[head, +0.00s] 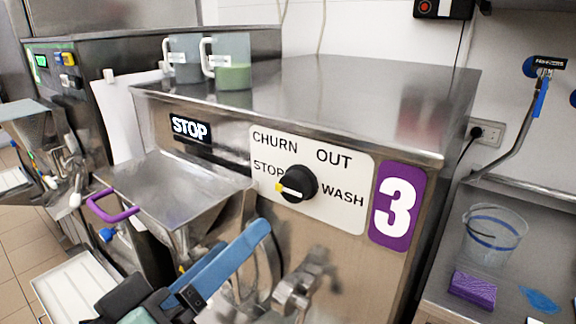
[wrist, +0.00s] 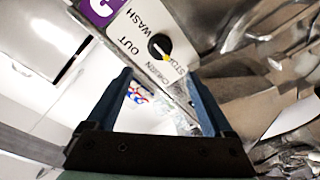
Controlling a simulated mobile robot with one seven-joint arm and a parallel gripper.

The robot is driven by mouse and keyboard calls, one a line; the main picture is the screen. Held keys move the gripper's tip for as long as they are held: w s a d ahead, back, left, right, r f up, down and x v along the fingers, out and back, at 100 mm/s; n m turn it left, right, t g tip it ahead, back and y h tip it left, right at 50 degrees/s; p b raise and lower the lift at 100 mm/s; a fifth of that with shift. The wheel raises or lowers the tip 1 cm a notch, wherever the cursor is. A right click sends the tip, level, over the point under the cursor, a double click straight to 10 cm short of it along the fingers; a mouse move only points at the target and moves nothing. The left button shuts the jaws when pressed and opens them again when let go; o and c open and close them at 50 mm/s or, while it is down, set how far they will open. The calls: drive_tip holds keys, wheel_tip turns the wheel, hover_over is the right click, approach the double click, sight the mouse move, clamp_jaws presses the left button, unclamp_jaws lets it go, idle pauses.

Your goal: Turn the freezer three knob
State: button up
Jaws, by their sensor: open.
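The freezer three knob (head: 297,184) is a round black dial with a white and yellow pointer. It sits on a white label plate (head: 345,167) marked CHURN, OUT, STOP and WASH, left of a purple "3" sign (head: 397,207). The pointer points left, toward STOP. In the wrist view the knob (wrist: 160,46) shows beyond my fingertips, at the upper middle. My gripper (wrist: 163,78) is open and empty, with two blue fingers apart. In the head view my blue-fingered gripper (head: 232,262) is below and left of the knob, not touching it.
A lit STOP display (head: 190,129) is on the freezer front. Two jugs (head: 229,62) stand on the freezer top. A metal hopper with a purple handle (head: 112,208) juts out at left. A metal spout (head: 303,287) sits below the knob. A clear bucket (head: 494,236) stands right.

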sight(291, 191)
drive_tip(key=p+x, duration=0.2)
drive_tip(key=x, duration=1)
drive_tip(key=shift+w+d+f+p, duration=0.1)
drive_tip(key=shift+w+d+p, duration=0.2)
drive_tip(key=shift+p, duration=0.1)
drive_tip(key=shift+a, duration=0.1)
drive_tip(key=c, duration=1.3)
